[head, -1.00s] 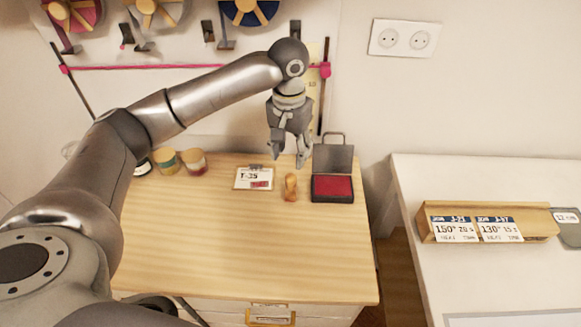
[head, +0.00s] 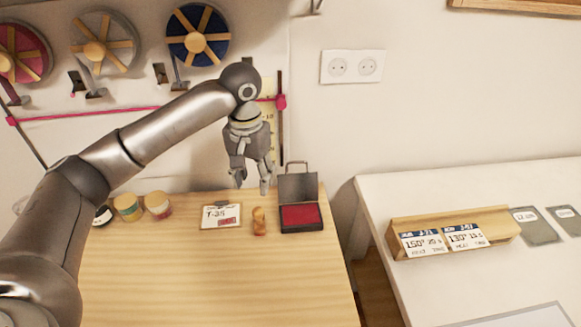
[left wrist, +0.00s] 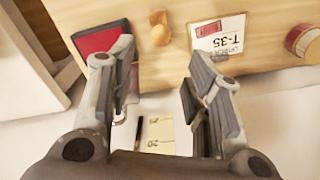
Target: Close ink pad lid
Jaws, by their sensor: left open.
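The ink pad (head: 300,217) is a dark case with a red pad, at the back right of the wooden table. Its grey lid (head: 298,187) stands open, nearly upright, with a handle loop on top. My left gripper (head: 252,187) hangs above the table's back edge, left of the lid, fingers pointing down, open and empty. It does not seem to touch the lid. In the left wrist view the open fingers (left wrist: 162,75) show, with the red pad (left wrist: 97,41) partly hidden behind the left one. My right gripper is not in view.
The table's front (head: 220,285) is clear. A white table (head: 370,200) with a card holder (head: 450,232) is at the right.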

